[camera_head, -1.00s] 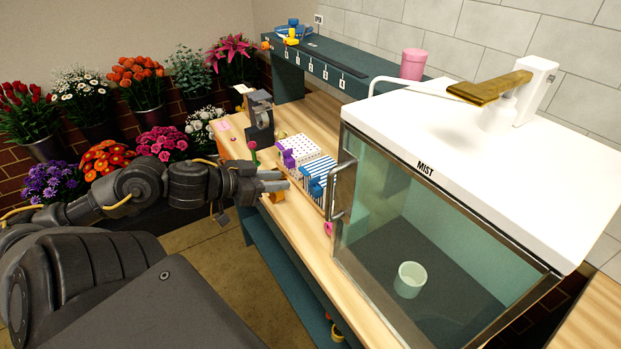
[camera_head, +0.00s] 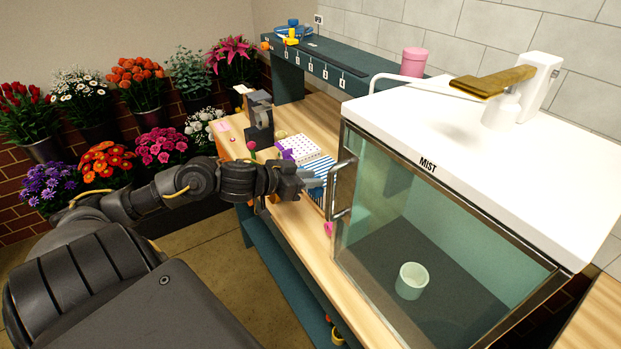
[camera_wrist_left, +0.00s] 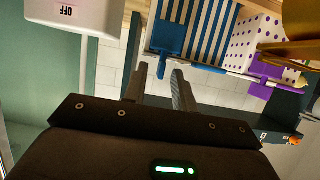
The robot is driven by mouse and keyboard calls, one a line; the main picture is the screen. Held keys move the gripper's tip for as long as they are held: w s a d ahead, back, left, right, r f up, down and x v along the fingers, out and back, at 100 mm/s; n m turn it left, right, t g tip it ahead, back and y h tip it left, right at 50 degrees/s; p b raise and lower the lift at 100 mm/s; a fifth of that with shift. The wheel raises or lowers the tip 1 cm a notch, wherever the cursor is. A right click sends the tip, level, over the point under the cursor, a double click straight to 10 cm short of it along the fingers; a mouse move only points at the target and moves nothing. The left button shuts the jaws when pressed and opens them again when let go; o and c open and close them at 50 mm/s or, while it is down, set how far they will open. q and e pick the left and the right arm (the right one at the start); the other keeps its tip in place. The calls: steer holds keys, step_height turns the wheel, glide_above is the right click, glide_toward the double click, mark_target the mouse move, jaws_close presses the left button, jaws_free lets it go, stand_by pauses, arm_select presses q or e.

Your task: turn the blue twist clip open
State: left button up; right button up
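The blue twist clip (camera_wrist_left: 168,42) sits on a blue-and-white striped packet (camera_wrist_left: 212,28) in the left wrist view. In the head view the striped packet (camera_head: 321,167) stands on the wooden counter, and my gripper hides most or all of the clip. My left gripper (camera_wrist_left: 159,75) is open. Its fingertips are on either side of the clip's narrow end in the wrist picture; I cannot tell whether they touch it. In the head view the left gripper (camera_head: 314,180) is right in front of the striped packet. My right gripper is not in view.
A purple-dotted packet (camera_head: 298,147) with a purple clip (camera_wrist_left: 242,58) stands beside the striped one. The glass mist cabinet (camera_head: 427,168) and its metal door handle (camera_head: 341,185) are close on the right. A dark dispenser (camera_head: 259,122) stands farther back on the counter.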

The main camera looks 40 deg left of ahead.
arm_select(q)
steer(key=shift+w, duration=0.1)
jaws_close()
stand_by(0.4)
steer(key=m+g+h+b, duration=0.1)
steer(key=m+g+h, duration=0.2)
steer(key=m+g+h+b, duration=0.1)
steer(key=m+g+h, duration=0.2)
steer(key=m, duration=0.1)
steer(key=w+a+m+g+h+b, duration=0.1)
steer(key=m+g+h, duration=0.2)
steer(key=m, duration=0.1)
steer(key=shift+m+g, duration=0.4)
steer(key=shift+b, duration=0.3)
